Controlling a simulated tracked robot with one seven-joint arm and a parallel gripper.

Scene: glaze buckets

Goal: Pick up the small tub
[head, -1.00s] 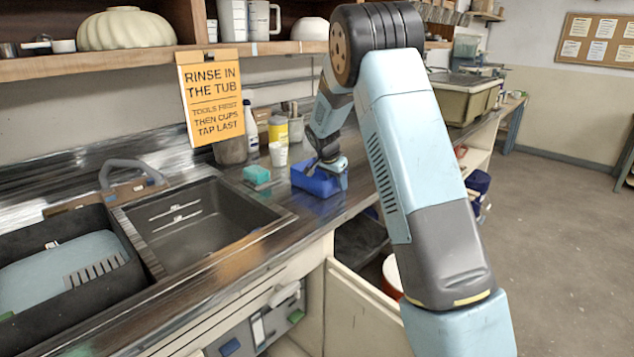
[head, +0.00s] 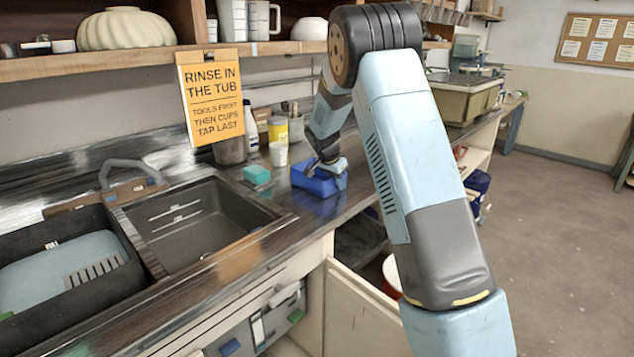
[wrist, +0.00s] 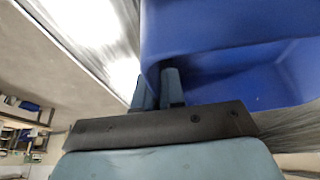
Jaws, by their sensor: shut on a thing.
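The small tub is a blue open box (head: 318,184) on the counter, right of the sink in the head view. My gripper (head: 328,166) reaches down to its rim from above. In the wrist view the blue tub (wrist: 225,35) fills the upper right, and my gripper's fingers (wrist: 158,88) are closed on its wall, one of them inside the tub. The tub looks level; I cannot tell whether its base touches the counter. Part of its far side is hidden behind my gripper.
A teal sponge (head: 257,175), a white cup (head: 278,153) and a yellow-labelled container (head: 278,130) stand left of the tub. The sink (head: 190,225) lies further left. A shelf (head: 150,58) runs above, with an orange sign (head: 211,98) hanging below it. The counter's front edge is close to the tub.

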